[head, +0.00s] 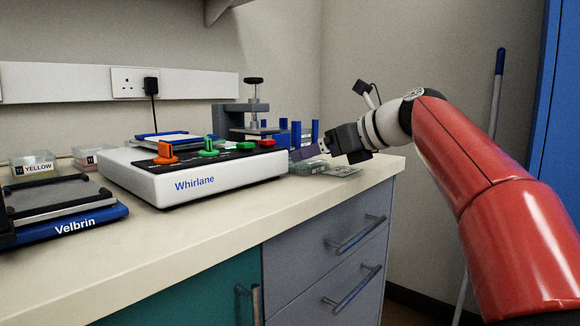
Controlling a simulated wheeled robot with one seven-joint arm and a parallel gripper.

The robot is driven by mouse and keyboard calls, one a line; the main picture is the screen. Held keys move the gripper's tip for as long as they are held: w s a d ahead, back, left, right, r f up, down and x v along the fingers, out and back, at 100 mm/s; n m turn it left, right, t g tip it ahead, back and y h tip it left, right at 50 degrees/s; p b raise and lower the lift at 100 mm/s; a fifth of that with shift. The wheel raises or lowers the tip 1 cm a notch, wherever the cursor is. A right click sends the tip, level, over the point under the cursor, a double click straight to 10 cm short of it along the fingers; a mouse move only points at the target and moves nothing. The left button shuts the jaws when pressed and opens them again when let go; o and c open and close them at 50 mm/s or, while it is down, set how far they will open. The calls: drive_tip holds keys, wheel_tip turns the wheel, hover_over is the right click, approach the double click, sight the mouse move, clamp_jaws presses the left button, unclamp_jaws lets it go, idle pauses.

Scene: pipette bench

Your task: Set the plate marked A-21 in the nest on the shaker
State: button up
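No A-21 mark is readable in the head view. My gripper (308,151) is at the right end of the bench, fingers pointing left, just above a low, clear, plate-like item (308,167). I cannot tell whether the fingers touch it or how far apart they are. A flat greyish plate-like item (343,171) lies to its right on the bench. A blue unit marked Velbrin (75,228), with a dark-framed grey top, stands at the front left and looks like a shaker. A white unit marked Whirlane (220,186) has orange, green and red controls.
A clear box marked YELLOW (38,168) and another clear box (88,157) stand at the back left. A blue-based unit (172,137) and a grey clamp-like stand (240,120) are behind the Whirlane unit. Blue posts (296,134) rise near my gripper. The front bench strip (200,240) is clear.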

drive_tip(key=b+x, duration=0.1)
drive_tip(key=x, duration=0.4)
drive_tip(key=shift+a+f, duration=0.3)
drive_tip(key=shift+r, duration=0.1)
drive_tip(key=c, duration=0.8)
